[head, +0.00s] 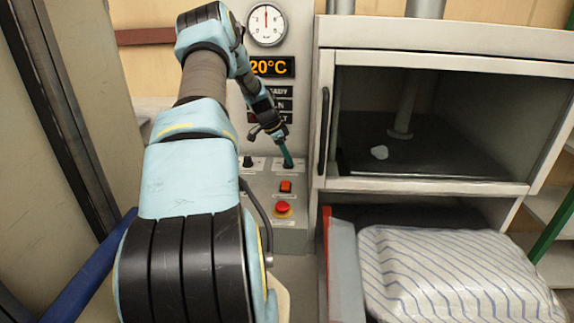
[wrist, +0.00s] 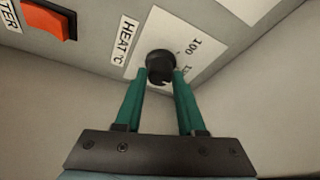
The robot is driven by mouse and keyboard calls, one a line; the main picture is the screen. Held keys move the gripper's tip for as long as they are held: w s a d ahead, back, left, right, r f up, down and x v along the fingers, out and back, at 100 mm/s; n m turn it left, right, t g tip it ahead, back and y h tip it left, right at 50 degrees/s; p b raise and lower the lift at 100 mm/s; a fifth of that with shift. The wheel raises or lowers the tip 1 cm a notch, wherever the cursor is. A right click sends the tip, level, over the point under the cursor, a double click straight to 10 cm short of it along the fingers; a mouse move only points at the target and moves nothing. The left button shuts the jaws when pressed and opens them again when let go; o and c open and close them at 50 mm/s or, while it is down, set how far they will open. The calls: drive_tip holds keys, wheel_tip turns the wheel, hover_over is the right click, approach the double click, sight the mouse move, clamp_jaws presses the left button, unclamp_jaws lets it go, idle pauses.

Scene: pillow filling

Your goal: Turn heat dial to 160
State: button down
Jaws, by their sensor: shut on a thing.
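The heat dial (wrist: 160,63) is a black round knob on a white plate marked HEAT °C (wrist: 125,42) in the wrist view. The number 100 shows beside it, and another number is partly hidden by a finger. My gripper (wrist: 160,75) has teal fingers on either side of the knob and is shut on it. In the head view my gripper (head: 288,163) reaches down to the right part of the sloped control panel (head: 262,190), and it hides the dial there. The knob's exact setting cannot be read.
A display (head: 271,67) reads 20°C, with part possibly hidden by my arm, below a round gauge (head: 267,24). A second black knob (head: 248,161), an orange-red switch (head: 286,186) and a red button (head: 283,208) are close by. An open-fronted chamber (head: 420,187) and striped pillow (head: 450,275) are at right.

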drive_tip(key=m+b, duration=0.1)
drive_tip(key=m+g+b, duration=0.1)
drive_tip(key=m, duration=0.1)
drive_tip(key=m+b, duration=0.1)
drive_tip(key=b, duration=0.1)
drive_tip(key=shift+w+f+m+g, duration=0.15)
drive_tip(key=shift+f+m+g, duration=0.15)
drive_tip(key=shift+g, duration=0.1)
drive_tip(key=shift+r+m+g+b, duration=0.2)
drive_tip(key=shift+m+g+b, duration=0.6)
drive_tip(key=shift+m, duration=1.2)
drive_tip(key=c, duration=0.5)
unclamp_jaws()
drive_tip(key=shift+w, duration=0.1)
drive_tip(key=shift+r, duration=0.2)
wheel_tip(320, 180, up, 10)
drive_tip(key=b, duration=0.2)
